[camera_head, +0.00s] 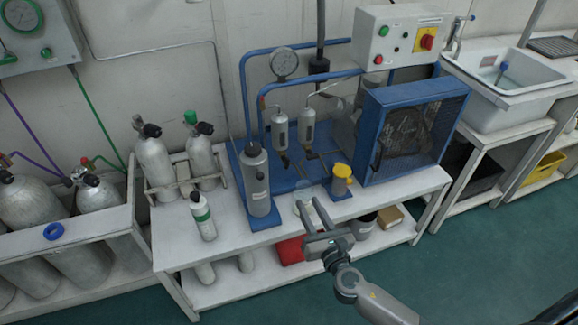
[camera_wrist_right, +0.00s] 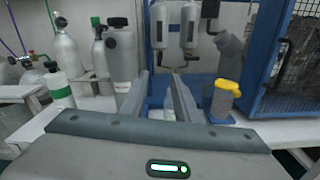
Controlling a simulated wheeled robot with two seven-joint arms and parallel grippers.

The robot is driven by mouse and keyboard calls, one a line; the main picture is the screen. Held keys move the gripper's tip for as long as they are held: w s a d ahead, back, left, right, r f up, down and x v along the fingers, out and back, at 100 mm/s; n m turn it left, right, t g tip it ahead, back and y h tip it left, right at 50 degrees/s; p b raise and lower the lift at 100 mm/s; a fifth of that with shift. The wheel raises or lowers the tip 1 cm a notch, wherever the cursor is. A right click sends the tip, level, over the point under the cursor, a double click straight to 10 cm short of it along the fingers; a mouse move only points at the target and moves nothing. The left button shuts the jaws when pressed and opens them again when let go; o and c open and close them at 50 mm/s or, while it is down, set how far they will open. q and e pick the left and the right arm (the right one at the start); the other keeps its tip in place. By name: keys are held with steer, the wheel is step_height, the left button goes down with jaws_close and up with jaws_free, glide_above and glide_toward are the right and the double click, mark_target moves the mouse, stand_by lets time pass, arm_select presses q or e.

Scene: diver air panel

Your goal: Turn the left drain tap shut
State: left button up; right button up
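Two grey cylindrical separators hang side by side on the blue compressor frame. The left drain tap (camera_head: 284,160) is a small dark fitting below the left separator (camera_head: 279,130); its handle is too small to read clearly. The other tap (camera_head: 307,152) sits below the right separator (camera_head: 307,126). In the right wrist view, the left separator (camera_wrist_right: 159,25) and its tap (camera_wrist_right: 158,57) appear beyond my fingers. My left gripper is out of view.
A grey filter canister (camera_head: 257,182) stands left of the taps, and a yellow-capped canister (camera_head: 341,181) stands right. A blue caged fan (camera_head: 408,132) is farther right. A green-labelled bottle (camera_head: 203,216) stands on the white bench (camera_head: 180,246). The floor in front is clear.

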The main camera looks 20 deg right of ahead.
mark_target(288, 164)
steer(key=shift+w, duration=0.1)
steer(key=w, duration=1.7)
steer(key=shift+w+a, duration=0.1)
steer(key=shift+a, duration=0.2)
jaws_close()
